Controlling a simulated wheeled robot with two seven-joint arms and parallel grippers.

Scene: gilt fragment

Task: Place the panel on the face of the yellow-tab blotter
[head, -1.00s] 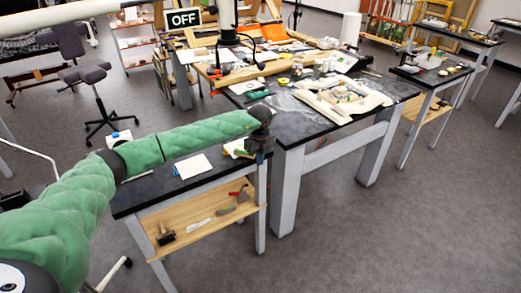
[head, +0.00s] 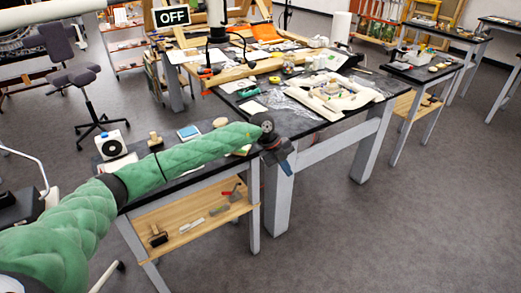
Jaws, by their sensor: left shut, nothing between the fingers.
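My left arm reaches in from the left in a green sleeve, across the side table (head: 187,177). My left gripper (head: 288,170) hangs past the table's right end, pointing down, shut and empty. The arm covers most of the tabletop, so I cannot make out a yellow-tab blotter. A small pale, yellowish piece (head: 241,151) shows at the arm's lower edge near the right end; I cannot tell what it is. I cannot pick out the panel with certainty. My right gripper is not in view.
A white device with a dark dial (head: 110,144), a wooden-handled tool (head: 155,141) and a pale blue item (head: 188,132) stand behind my arm. The lower shelf (head: 185,220) holds tools. A large cluttered workbench (head: 300,128) stands behind. Floor at right is clear.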

